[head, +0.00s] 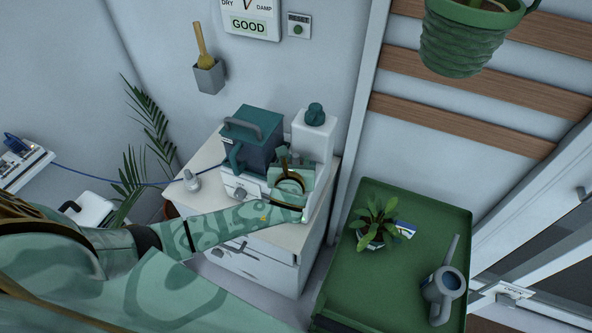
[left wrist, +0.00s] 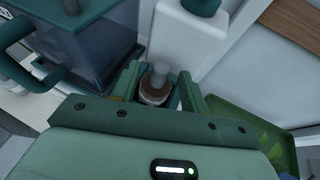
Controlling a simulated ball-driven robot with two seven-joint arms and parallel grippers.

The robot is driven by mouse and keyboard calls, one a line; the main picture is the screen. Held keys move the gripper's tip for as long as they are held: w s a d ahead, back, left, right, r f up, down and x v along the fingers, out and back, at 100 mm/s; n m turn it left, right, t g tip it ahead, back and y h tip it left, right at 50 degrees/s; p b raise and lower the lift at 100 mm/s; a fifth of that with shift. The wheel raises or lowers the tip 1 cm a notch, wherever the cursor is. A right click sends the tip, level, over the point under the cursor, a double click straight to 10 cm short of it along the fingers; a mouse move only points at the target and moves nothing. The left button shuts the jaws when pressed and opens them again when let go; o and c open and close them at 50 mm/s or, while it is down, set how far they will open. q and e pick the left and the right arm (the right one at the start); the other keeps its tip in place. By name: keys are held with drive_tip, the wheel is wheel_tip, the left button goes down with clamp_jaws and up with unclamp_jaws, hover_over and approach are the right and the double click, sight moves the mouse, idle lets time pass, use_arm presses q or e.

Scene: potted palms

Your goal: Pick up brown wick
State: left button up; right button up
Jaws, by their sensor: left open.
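My left gripper (head: 287,168) is over the white cabinet top, in front of the teal-lidded tank and the white bottle. In the left wrist view my left gripper (left wrist: 160,76) is open, with one finger on each side of a small upright piece with a brown band (left wrist: 155,92) and a grey top. This may be the brown wick; its lower part is hidden by the gripper body. I cannot tell whether the fingers touch it. In the head view my gripper mostly covers that spot. My right gripper is not in view.
The tank (head: 252,140) with a handle and the white bottle (head: 313,138) stand close behind my gripper. A small grey bottle (head: 191,181) is at the cabinet's left. A green tray table (head: 400,268) at right holds a potted plant (head: 375,222) and a grey watering can (head: 441,288).

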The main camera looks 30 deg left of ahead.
sight(296, 160)
use_arm(q)
drive_tip(key=x, duration=0.3)
drive_tip(key=shift+s, duration=0.1)
clamp_jaws()
